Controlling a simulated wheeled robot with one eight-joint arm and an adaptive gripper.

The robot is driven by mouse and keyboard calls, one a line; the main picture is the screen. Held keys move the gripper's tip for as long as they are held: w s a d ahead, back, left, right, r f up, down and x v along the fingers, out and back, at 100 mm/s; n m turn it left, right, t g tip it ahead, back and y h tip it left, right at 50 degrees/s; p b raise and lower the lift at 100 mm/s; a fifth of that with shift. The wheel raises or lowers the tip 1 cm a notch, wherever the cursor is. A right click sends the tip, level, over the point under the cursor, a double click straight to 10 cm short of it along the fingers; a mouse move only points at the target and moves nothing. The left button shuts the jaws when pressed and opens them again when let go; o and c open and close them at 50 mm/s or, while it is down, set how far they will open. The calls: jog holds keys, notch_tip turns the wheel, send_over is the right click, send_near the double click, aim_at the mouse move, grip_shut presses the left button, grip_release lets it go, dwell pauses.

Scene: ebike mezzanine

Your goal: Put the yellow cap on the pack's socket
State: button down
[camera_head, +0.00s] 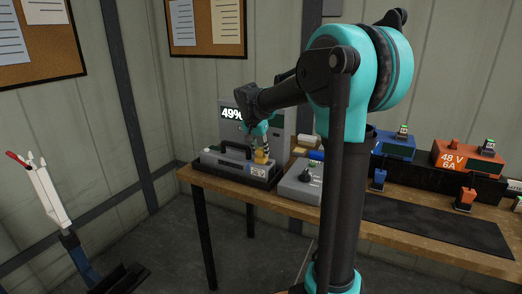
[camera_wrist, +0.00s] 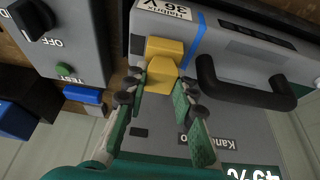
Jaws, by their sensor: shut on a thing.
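The yellow cap (camera_wrist: 162,72) is between my gripper's (camera_wrist: 160,86) fingertips in the wrist view, and the fingers are shut on it. It lies against the end of the grey pack (camera_wrist: 215,45), beside the 36 V label. In the head view the cap (camera_head: 260,157) shows at the right end of the pack (camera_head: 228,163), under my gripper (camera_head: 263,145). The pack rests on the bench with its black handle up. The socket is hidden by the cap and fingers, so I cannot tell how fully the cap is seated.
A grey tester (camera_head: 300,183) with a knob and a green TEST button (camera_wrist: 64,69) stands right of the pack on the wooden bench (camera_head: 200,179). A display unit reading 49% (camera_head: 233,113) stands behind. Blue (camera_head: 393,147) and orange (camera_head: 466,158) chargers stand farther right.

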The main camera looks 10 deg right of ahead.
jog(key=c, duration=1.2)
grip_release()
jog(key=shift+f, duration=0.1)
jog(key=shift+o, duration=0.2)
jog(key=w+d+r+v, duration=0.1)
jog(key=w+v, duration=0.1)
jog(key=v, duration=1.5)
jog(key=shift+d+r, duration=0.15)
jog(key=shift+r, duration=0.1)
jog(key=shift+s, duration=0.1)
